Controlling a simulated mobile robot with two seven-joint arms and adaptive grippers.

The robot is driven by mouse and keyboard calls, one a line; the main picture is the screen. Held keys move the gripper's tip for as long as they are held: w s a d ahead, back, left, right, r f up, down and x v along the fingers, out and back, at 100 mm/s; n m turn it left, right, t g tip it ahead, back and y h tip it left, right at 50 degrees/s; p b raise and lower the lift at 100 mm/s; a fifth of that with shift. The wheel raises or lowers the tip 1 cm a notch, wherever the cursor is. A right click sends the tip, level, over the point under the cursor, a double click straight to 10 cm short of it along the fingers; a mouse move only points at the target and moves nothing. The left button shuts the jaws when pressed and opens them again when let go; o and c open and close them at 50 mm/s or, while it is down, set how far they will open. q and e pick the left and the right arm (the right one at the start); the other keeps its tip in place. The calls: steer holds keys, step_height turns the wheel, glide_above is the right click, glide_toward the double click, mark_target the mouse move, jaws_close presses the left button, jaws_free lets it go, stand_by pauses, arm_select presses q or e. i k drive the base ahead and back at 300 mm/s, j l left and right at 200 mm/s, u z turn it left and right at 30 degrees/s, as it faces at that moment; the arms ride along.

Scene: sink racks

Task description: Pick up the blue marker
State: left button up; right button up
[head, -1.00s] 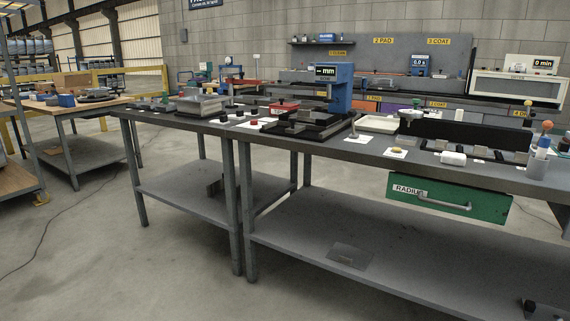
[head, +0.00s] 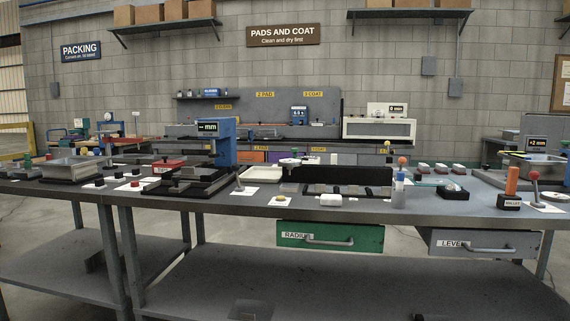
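I cannot pick out the blue marker for certain. A small grey-blue cup (head: 398,192) stands on the front workbench, right of centre in the head view. A small blue item (head: 400,176) shows at its top, among other slim things. It is too small to tell whether this is the marker. Neither of my grippers is in view.
The long workbench (head: 230,200) spans the view. A blue "mm" gauge (head: 223,142), a white tray (head: 262,174) and an orange cylinder (head: 512,181) stand on it. A green RADIUS drawer (head: 330,236) and a grey LEVEL drawer (head: 485,243) hang below.

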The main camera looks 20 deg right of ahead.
mark_target(400, 176)
steer(key=z, duration=1.35)
